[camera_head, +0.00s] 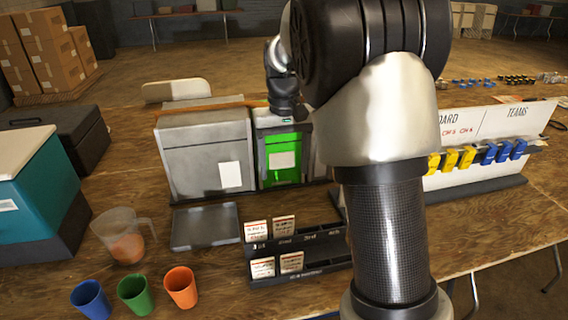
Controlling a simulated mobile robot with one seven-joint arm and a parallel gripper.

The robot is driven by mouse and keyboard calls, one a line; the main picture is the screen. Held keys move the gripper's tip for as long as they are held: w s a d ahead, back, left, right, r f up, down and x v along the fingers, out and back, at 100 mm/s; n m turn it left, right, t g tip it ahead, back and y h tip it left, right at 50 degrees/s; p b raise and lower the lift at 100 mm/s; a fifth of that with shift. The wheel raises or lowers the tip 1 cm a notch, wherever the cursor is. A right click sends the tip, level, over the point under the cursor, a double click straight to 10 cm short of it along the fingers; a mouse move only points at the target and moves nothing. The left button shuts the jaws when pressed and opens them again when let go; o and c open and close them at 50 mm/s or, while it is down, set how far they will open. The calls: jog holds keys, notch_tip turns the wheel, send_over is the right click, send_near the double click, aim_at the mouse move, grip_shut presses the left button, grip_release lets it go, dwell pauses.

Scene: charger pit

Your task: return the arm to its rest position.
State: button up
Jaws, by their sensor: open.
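My arm (385,230) rises from the bottom right of the head view, bends at a large black and white elbow near the top, and reaches away and down to the left. Its far end, with my gripper (286,108), is small and dark at the upper middle. It is over or close behind the top of the unit with the bright green front (283,160); I cannot tell whether they touch. The gripper's fingers are hard to make out. I see nothing held. The arm hides part of the bench and the white board's left part.
A grey box (205,155) stands left of the green-fronted unit. In front are a tray (205,228), a black card rack (290,262), a clear jug (122,238), and blue, green and orange cups (135,294). A white board (480,150) with yellow and blue items stands right.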

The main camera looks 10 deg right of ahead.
jog(key=s+r+t+p, duration=0.2)
jog(key=s+r+p, duration=0.3)
jog(key=s+r, duration=0.4)
jog(key=s+r+t+p, duration=0.3)
jog(key=s+r+p, duration=0.3)
jog(key=s, duration=1.1)
notch_tip(320, 180, up, 4)
jog(key=shift+f+t, duration=0.1)
jog(key=shift+t, duration=0.2)
